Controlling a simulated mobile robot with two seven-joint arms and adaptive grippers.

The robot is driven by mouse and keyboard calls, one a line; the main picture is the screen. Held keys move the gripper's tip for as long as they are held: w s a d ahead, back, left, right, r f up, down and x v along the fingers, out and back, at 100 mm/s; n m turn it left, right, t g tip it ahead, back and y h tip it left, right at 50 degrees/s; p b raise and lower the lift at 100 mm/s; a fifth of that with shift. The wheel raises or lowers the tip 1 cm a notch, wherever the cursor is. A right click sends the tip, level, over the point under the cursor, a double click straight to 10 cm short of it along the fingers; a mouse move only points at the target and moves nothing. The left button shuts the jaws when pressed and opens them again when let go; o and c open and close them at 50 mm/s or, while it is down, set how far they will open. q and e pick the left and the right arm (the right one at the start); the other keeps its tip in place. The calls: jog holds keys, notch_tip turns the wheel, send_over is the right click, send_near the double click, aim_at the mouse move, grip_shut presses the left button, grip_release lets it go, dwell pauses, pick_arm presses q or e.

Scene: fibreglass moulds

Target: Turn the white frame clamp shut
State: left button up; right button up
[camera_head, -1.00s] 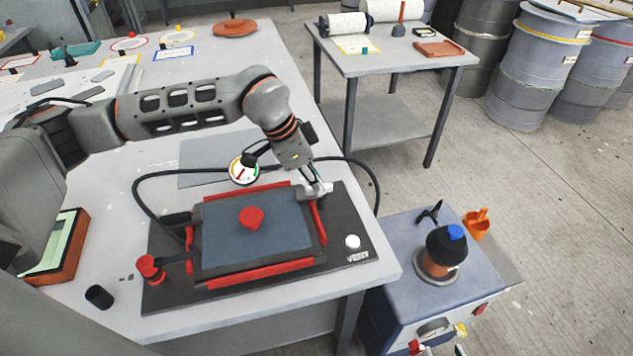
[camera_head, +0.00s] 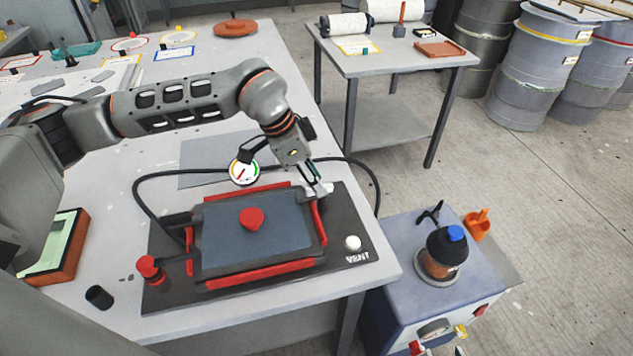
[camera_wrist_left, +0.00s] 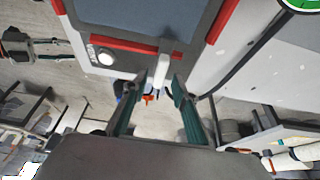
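The white frame clamp (camera_head: 324,190) sits at the far right corner of the red-edged frame (camera_head: 318,222). It also shows in the left wrist view (camera_wrist_left: 161,72) as a white bar beside the red edge. My left gripper (camera_head: 314,184) reaches down to it from above. In the left wrist view, its dark green fingers (camera_wrist_left: 160,85) stand apart, with the clamp between and just ahead of their tips. A gap shows on each side, so they do not grip it. The fingers partly cover the clamp in the head view.
A red knob (camera_head: 251,217) stands on the dark panel inside the frame. A white VENT button (camera_head: 353,242) is at the right. A round gauge (camera_head: 244,172) and a black hose (camera_head: 378,190) lie behind. A blue-grey cart (camera_head: 400,295) stands to the right.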

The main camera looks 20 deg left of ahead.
pick_arm(q)
jog(key=v, duration=1)
jog(key=shift+s+a+r, duration=0.2)
jog(key=shift+r, duration=0.05)
